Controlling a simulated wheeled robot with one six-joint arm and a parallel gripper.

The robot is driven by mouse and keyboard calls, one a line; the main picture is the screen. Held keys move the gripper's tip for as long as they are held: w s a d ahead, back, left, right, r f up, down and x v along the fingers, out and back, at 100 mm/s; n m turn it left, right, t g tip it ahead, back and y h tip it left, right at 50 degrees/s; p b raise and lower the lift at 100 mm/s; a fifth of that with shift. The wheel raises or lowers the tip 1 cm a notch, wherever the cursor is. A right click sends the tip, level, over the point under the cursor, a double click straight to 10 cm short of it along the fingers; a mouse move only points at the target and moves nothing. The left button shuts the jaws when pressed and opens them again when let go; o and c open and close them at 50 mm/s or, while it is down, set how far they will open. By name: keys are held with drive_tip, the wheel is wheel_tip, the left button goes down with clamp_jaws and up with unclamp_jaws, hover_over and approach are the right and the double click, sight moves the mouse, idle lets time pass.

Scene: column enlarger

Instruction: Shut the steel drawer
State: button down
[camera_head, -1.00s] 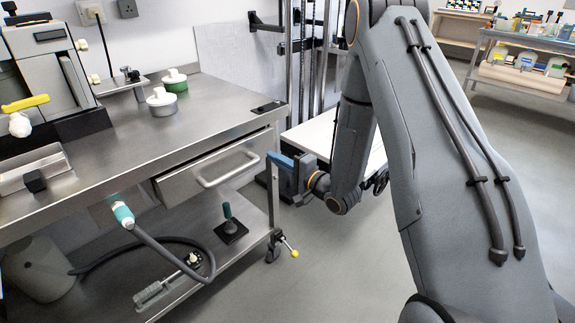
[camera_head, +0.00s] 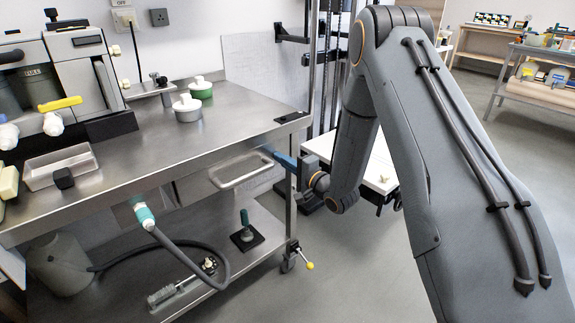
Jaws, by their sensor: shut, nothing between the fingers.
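The steel drawer (camera_head: 195,187) sits under the steel bench top, its front close beneath the bench edge. A looped bar handle (camera_head: 240,178) stands out from its front. I cannot tell from this angle whether a small gap remains behind the front.
The bench top (camera_head: 235,115) carries a metal tray (camera_head: 62,168), a grey-sided pot (camera_head: 187,110) and a green pot (camera_head: 201,88). Below, a hose (camera_head: 205,240) with a teal end hangs before the lower shelf. A bench leg stands close to my gripper. The floor (camera_head: 365,255) to the right is clear.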

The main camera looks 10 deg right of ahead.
drive_tip(key=shift+w+a, duration=0.25)
drive_tip(key=shift+w, duration=0.1)
drive_tip(key=s+d+r+n+g+h+p, duration=0.25)
drive_tip(key=s+d+g+h, duration=0.2)
drive_tip(key=s+d, duration=0.4)
drive_tip(key=s+d+r+n+g+h+p, duration=0.2)
drive_tip(key=s+d+n+g+h, duration=0.25)
drive_tip(key=s, duration=0.65)
drive_tip(key=s+r+n+g+p, duration=0.1)
drive_tip(key=s+r+n+g, duration=0.1)
drive_tip(key=s, duration=1)
drive_tip(key=s+r+n+g+h+p, duration=0.1)
drive_tip(key=s+r+g, duration=0.3)
drive_tip(key=s, duration=0.7)
drive_tip(key=shift+s+a+r+n, duration=0.4)
drive_tip(key=shift+a+r+n, duration=0.1)
drive_tip(key=shift+r, duration=0.2)
